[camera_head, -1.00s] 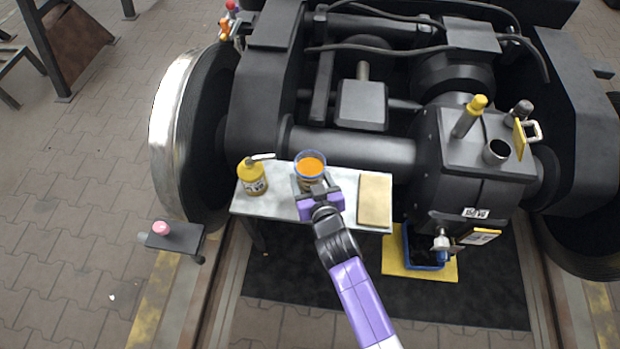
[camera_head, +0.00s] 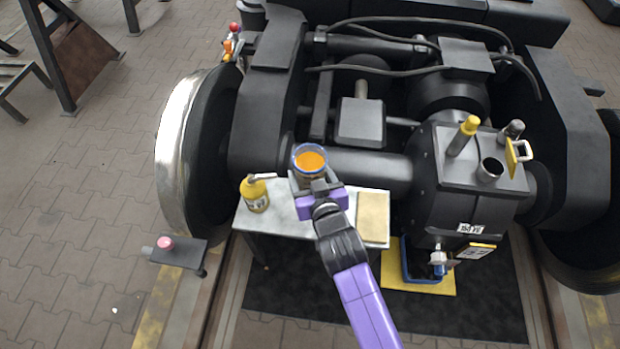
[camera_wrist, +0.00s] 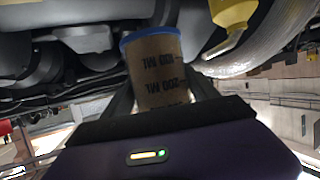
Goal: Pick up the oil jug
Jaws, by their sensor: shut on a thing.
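The oil jug (camera_head: 309,160) is a clear measuring jug with a blue rim and orange-brown oil in it. My gripper (camera_head: 314,184) is shut on it, with a finger on each side. In the wrist view, the jug (camera_wrist: 158,75) shows ML marks, upside down in the picture, and its lower part is hidden by my gripper. In the head view the jug is over the back part of the small table (camera_head: 282,222) and appears raised above its top.
A yellow oil can (camera_head: 255,196) with a spout stands at the table's left; it also shows in the wrist view (camera_wrist: 232,14). A tan pad (camera_head: 373,217) lies at the right. The black bogie axle (camera_head: 370,168) and gearbox (camera_head: 445,190) are close behind and right.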

